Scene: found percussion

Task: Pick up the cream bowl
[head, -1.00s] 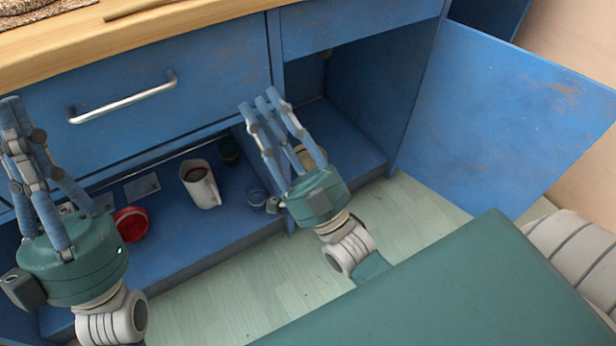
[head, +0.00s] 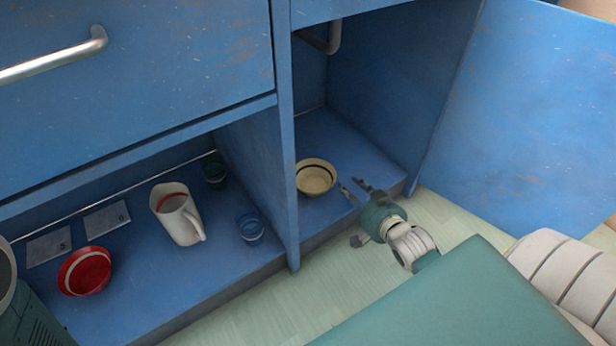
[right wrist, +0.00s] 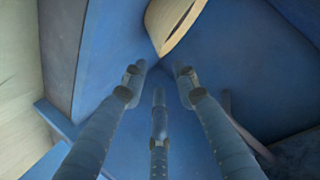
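The cream bowl (head: 315,178) has a dark band inside its rim. It stands upright on the blue floor of the right-hand cabinet compartment. Part of it shows at the top of the right wrist view (right wrist: 172,22). My right gripper (head: 357,190) is just right of the bowl at the compartment's front, with its fingers pointing toward it. Its fingers are spread open and nothing is between them in the right wrist view (right wrist: 160,80). A gap shows between fingers and bowl. My left gripper's fingers are out of view; only part of my left arm shows at the lower left.
A blue divider (head: 262,170) separates the bowl from the left compartment. There stand a red bowl (head: 84,272), a white pitcher (head: 180,222), a blue cup (head: 250,227) and a dark green cup (head: 215,172). The open door (head: 520,120) stands at the right.

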